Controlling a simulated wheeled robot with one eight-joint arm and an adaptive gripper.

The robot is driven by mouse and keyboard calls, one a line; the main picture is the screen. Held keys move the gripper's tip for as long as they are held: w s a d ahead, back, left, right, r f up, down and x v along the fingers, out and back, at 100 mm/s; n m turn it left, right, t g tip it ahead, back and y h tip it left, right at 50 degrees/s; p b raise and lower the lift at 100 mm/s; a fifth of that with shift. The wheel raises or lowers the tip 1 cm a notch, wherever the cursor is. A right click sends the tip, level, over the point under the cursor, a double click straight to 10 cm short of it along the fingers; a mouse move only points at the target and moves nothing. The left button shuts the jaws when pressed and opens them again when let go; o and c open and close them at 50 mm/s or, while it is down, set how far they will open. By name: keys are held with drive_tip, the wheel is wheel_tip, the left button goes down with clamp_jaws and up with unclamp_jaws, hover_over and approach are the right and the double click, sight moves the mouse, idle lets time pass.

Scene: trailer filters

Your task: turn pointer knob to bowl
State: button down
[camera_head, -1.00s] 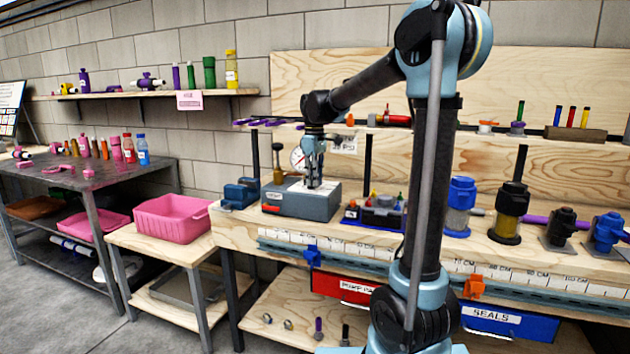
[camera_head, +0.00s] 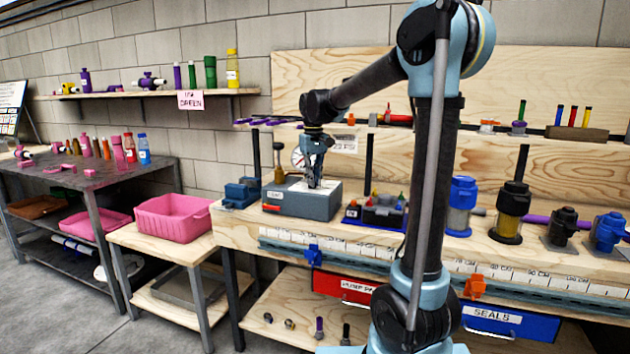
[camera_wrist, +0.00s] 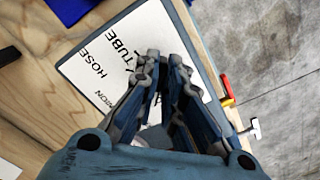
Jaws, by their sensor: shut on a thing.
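A grey box (camera_head: 312,204) stands on the wooden bench, with a white label plate on its top. In the wrist view the plate (camera_wrist: 82,72) shows the words HOSE and TUBE and a partly covered word. I cannot make out a BOWL label. My gripper (camera_head: 315,184) points down onto the top of the box. In the wrist view my gripper (camera_wrist: 165,65) has its fingers close together over the plate, shut on the pointer knob. The knob is mostly hidden between the fingers, so its direction cannot be read.
A round gauge (camera_head: 300,158) stands behind my gripper. A blue vise-like tool (camera_head: 241,192) is left of the box, and a dark tray of small parts (camera_head: 380,212) is on the right. A pink bin (camera_head: 172,222) sits on a lower table at the left.

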drive_tip(key=shift+m, duration=0.6)
drive_tip(key=c, duration=1.7)
unclamp_jaws()
wheel_tip(320, 180, up, 12)
drive_tip(key=shift+w+f, duration=0.1)
